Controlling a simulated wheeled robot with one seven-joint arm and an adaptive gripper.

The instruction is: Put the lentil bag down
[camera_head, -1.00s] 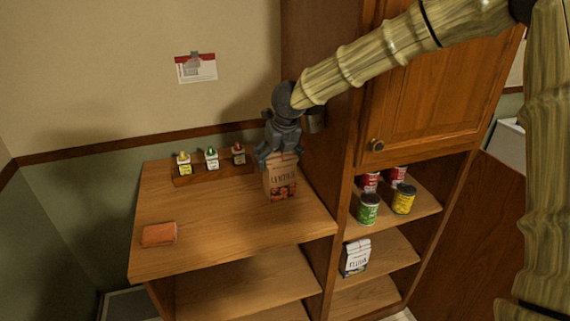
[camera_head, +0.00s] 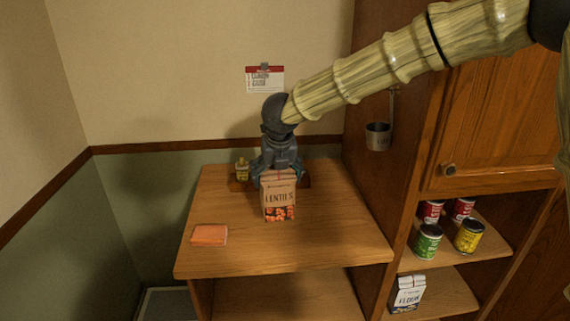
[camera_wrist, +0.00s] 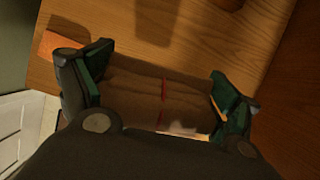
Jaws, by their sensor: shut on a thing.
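The lentil bag (camera_head: 279,198) is a brown paper bag with "LENTILS" on its front and a picture of orange-red lentils low down. It is upright over the wooden counter top (camera_head: 340,235); I cannot tell whether its base touches the wood. My gripper (camera_head: 277,172) is shut on the top of the bag from above. In the wrist view the bag's folded brown top (camera_wrist: 150,90) sits between the two green-padded fingers. The gripper and bag hide most of the small rack behind them.
An orange cloth or sponge (camera_head: 209,235) lies at the counter's front left. A small yellow bottle (camera_head: 242,169) shows in the rack at the back. Cans (camera_head: 427,242) and a flour bag (camera_head: 408,293) stand on right-hand shelves. A metal cup (camera_head: 378,136) hangs on the cabinet side. The counter's right part is clear.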

